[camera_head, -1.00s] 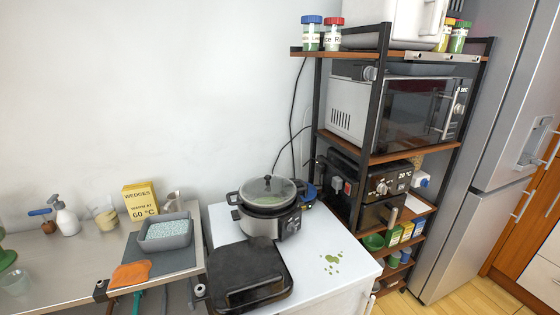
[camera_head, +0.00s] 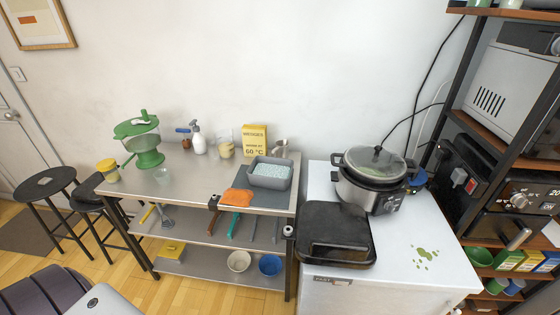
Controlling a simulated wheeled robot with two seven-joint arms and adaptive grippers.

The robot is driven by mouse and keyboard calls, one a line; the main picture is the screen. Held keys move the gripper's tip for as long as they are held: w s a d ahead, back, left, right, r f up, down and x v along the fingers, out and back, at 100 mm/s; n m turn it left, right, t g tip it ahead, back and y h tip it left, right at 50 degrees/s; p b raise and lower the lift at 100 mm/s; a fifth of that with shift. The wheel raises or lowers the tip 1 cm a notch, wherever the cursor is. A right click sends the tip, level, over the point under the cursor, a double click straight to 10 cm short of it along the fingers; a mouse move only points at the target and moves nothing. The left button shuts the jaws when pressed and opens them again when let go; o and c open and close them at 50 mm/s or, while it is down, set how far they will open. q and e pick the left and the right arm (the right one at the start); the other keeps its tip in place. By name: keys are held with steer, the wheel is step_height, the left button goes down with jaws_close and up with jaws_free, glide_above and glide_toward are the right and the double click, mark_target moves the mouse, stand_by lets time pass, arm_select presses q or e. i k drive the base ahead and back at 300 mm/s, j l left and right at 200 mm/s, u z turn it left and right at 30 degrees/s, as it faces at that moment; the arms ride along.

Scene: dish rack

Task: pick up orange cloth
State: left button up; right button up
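The orange cloth (camera_head: 237,197) lies on the front edge of the metal table (camera_head: 185,182), at the front left of a dark grey mat (camera_head: 262,197). It looks crumpled and partly overlaps the mat. No gripper shows in the head view. Nothing touches the cloth from above.
A grey tub (camera_head: 270,175) stands on the mat behind the cloth. A yellow box (camera_head: 254,141) is behind it. A black grill (camera_head: 336,235) and a slow cooker (camera_head: 373,180) stand on the white cabinet to the right. Stools (camera_head: 47,187) stand at the left. The table's front middle is clear.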

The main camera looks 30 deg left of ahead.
mark_target(240, 198)
steer(key=u, duration=1.3)
